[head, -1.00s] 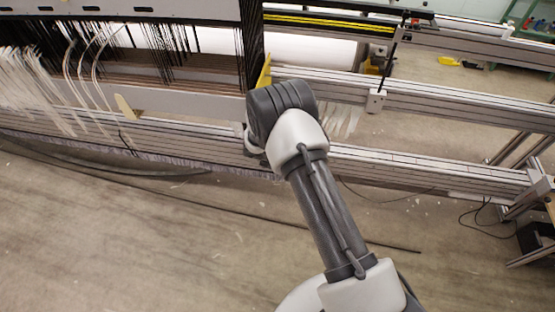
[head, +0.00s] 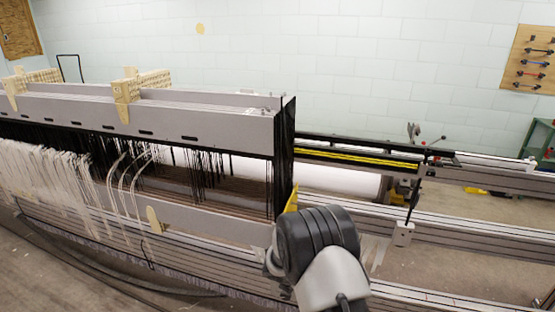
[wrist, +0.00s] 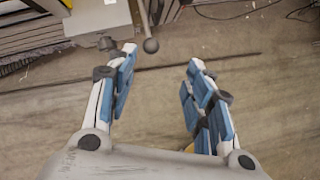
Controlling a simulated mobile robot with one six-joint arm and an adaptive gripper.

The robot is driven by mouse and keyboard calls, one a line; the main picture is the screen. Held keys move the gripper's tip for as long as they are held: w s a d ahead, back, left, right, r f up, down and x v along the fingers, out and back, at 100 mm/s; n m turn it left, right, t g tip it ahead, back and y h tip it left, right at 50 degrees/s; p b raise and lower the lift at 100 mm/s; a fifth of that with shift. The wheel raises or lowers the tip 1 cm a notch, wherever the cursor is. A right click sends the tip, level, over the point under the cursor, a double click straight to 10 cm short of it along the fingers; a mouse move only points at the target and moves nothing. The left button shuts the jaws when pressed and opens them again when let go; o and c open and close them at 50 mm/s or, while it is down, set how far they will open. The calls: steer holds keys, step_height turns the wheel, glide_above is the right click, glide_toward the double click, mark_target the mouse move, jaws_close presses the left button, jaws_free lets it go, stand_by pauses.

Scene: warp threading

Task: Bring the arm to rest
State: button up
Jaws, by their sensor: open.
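My gripper (wrist: 162,85) shows in the wrist view with its two blue-padded fingers spread wide apart. Nothing is between the fingers. Beyond them is the bare concrete floor (wrist: 230,110). In the head view my arm rises at the bottom centre in front of the loom (head: 150,120), and the gripper itself is not visible there. The loom's grey frame carries black heddles (head: 200,165) and white warp threads (head: 50,175) hang at the left.
Metal rails (head: 460,228) run to the right of the loom. A white roller (head: 335,182) lies behind the arm. In the wrist view a dark ball-ended lever (wrist: 150,45) stands beyond the fingertips. Cables (wrist: 300,12) lie on the floor.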

steer(key=s+d+r+m, duration=0.3)
steer(key=s+r+m, duration=0.1)
steer(key=r, duration=0.5)
steer(key=s+d+r+m, duration=0.2)
steer(key=s+r+m, duration=0.25)
steer(key=r, duration=0.45)
steer(key=s+d+r+m, duration=0.3)
steer(key=r+m, duration=0.2)
steer(key=r, duration=0.4)
steer(key=s+a+r+m+y, duration=0.1)
steer(key=s+m, duration=0.3)
steer(key=s, duration=0.5)
steer(key=s+a+r+m+y, duration=0.1)
steer(key=s+r+m, duration=0.3)
steer(key=s, duration=0.4)
steer(key=s+a+r+m+y, duration=0.1)
steer(key=s+r+m+y, duration=0.1)
steer(key=s+m, duration=0.4)
steer(key=s, duration=0.3)
steer(key=shift+s+r, duration=0.3)
steer(key=shift+r, duration=0.1)
steer(key=shift+c, duration=0.2)
